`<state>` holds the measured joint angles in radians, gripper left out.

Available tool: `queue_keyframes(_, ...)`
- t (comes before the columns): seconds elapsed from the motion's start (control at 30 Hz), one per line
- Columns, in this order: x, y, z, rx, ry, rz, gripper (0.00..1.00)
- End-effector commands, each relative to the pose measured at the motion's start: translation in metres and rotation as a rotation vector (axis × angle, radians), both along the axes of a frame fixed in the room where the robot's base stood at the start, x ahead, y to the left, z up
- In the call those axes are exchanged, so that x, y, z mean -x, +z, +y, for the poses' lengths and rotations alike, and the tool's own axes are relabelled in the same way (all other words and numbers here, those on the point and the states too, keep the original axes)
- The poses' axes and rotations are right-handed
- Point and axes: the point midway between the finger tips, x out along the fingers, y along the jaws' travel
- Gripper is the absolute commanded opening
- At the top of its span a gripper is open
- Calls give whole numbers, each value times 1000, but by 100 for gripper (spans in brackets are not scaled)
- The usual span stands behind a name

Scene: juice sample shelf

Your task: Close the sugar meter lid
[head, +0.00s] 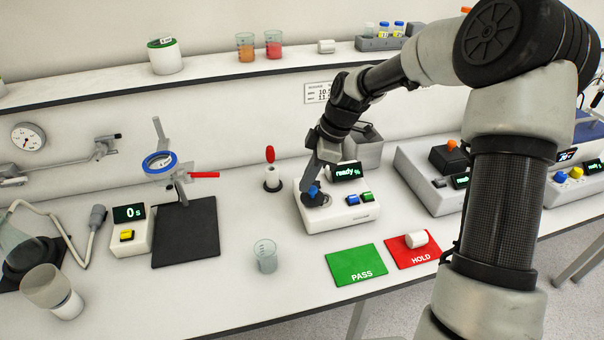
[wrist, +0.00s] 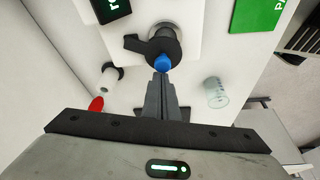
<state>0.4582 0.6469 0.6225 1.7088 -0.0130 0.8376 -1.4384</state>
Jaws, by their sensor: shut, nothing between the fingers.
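The sugar meter (head: 343,208) is a white box with a lit display reading "ready %" (head: 345,171) and a blue and a green button on its front. On its left top is a dark round lid part with a blue knob (head: 313,190).
A glass beaker (head: 265,256) stands in front of the meter. A red-tipped stand (head: 271,172) is close on its left. Green PASS (head: 356,265) and red HOLD (head: 398,252) mats lie in front, with a white cylinder (head: 416,239) on HOLD. Another instrument (head: 425,184) is to the right.

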Motion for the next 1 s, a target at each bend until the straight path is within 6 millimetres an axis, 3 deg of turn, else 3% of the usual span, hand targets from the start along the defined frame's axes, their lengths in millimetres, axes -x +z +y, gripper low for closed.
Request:
queue_keyframes(0.43,6,1,-19,0,330,-1,0)
queue_keyframes(1.0,7,0,-26,1,323,0,0)
